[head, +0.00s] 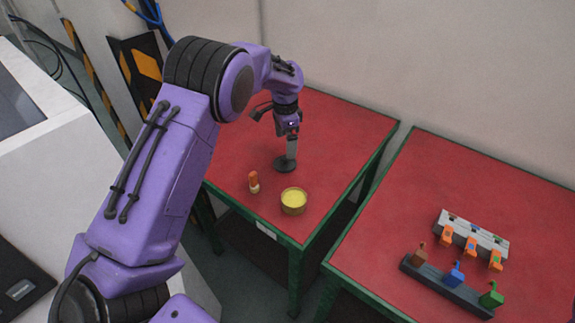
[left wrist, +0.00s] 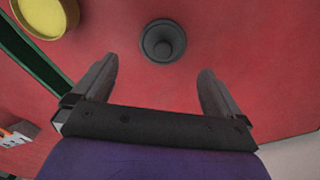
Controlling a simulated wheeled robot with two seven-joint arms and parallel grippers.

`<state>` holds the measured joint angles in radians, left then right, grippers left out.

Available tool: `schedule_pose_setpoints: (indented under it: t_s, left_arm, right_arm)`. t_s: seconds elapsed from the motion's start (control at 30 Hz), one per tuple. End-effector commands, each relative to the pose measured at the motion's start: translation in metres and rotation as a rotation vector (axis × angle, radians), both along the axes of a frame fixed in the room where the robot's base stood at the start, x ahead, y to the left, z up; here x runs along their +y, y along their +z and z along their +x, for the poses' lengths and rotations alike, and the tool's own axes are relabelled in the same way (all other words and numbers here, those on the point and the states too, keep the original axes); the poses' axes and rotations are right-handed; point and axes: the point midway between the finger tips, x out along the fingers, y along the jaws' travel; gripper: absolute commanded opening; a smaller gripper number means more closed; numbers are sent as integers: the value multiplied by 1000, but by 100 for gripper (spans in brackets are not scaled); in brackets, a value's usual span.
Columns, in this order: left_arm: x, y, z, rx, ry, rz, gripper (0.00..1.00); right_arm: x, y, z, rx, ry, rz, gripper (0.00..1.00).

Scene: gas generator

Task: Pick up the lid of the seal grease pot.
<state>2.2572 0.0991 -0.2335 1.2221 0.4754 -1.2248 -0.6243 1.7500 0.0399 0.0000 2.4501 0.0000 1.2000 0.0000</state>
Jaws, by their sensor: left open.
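The lid (head: 284,166) is a dark round disc lying on the red table, behind the pot. In the left wrist view the lid (left wrist: 163,41) shows a central knob and lies beyond my fingertips, roughly centred between them. The seal grease pot (head: 293,203) stands uncovered with yellow grease inside; part of it shows at the top left of the left wrist view (left wrist: 45,15). My left gripper (head: 291,148) points down over the lid. Its fingers (left wrist: 158,68) are open with nothing between them. My right gripper is not in view.
A small orange-and-white item (head: 254,182) stands left of the pot. The left table (head: 350,130) is otherwise mostly clear. Across a gap, the right table (head: 430,180) carries a grey rack (head: 473,232) with orange pieces and a dark rack (head: 440,285) with brown, blue and green pieces.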

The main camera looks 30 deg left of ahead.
Motion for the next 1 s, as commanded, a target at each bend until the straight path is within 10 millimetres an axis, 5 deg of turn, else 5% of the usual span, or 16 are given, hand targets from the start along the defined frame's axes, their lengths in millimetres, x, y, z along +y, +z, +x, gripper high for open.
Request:
schedule_pose_setpoints:
  t_s: [0.43,0.73,0.87,1.0]
  left_arm:
    - [3,-69,2,2,-1,2,100]
    - [3,-78,3,-2,0,1,100]
    - [3,-78,3,-2,0,1,58]
    - [3,-78,3,-1,0,1,53]
  right_arm:
    - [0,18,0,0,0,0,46]
    - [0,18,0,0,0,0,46]
    - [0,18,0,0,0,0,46]
    - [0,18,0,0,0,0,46]
